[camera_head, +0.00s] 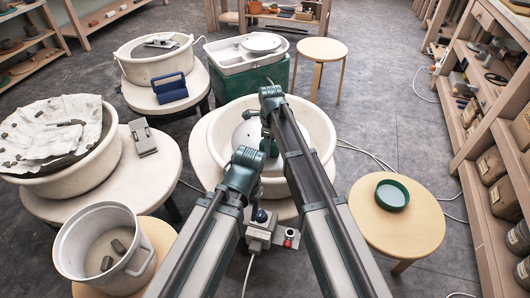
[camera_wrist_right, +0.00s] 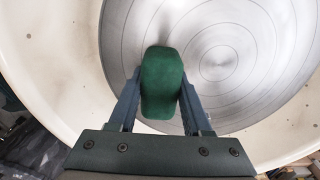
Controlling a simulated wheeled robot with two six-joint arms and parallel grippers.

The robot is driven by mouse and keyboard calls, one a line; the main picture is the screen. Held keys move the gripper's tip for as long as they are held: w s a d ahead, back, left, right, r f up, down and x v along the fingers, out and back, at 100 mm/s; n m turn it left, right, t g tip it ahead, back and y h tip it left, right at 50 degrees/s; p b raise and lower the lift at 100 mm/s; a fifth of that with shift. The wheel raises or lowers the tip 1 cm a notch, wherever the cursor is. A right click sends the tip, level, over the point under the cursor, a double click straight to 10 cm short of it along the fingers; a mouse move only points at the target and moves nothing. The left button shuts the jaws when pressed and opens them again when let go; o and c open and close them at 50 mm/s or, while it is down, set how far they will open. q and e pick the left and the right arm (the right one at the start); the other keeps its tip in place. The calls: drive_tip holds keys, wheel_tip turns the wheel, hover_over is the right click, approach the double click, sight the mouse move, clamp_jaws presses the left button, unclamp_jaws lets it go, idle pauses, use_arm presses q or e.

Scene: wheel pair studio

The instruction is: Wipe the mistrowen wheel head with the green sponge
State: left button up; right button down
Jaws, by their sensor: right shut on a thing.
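My right gripper (camera_head: 269,146) reaches down into the cream basin (camera_head: 322,122) of the middle wheel. In the right wrist view it (camera_wrist_right: 162,100) is shut on the green sponge (camera_wrist_right: 162,82), a rounded dark green block. The sponge is over the grey metal wheel head (camera_wrist_right: 222,62), left of its ringed centre; I cannot tell if it touches. In the head view the wheel head (camera_head: 243,134) is partly hidden by my arms. No label shows which wheel is the mistrowen one. My left gripper is mostly hidden behind its own arm, in front of the basin.
A control box (camera_head: 262,236) with a red button sits at the basin's front. A stool with a green dish (camera_head: 392,195) stands right, a grey bucket (camera_head: 104,250) front left. Other wheels stand left and behind, one with a cloth (camera_head: 52,130). Shelves line the right.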

sight(260, 145)
drive_tip(key=shift+w+a+f, duration=0.1)
drive_tip(key=shift+w+a, duration=0.2)
drive_tip(key=shift+a, duration=0.6)
drive_tip(key=shift+w+a, duration=0.3)
drive_tip(key=shift+a, duration=0.6)
drive_tip(key=shift+s+d, duration=0.35)
drive_tip(key=shift+d, duration=0.6)
drive_tip(key=shift+s+d, duration=0.3)
drive_tip(key=shift+d, duration=0.6)
drive_tip(key=shift+w, duration=0.1)
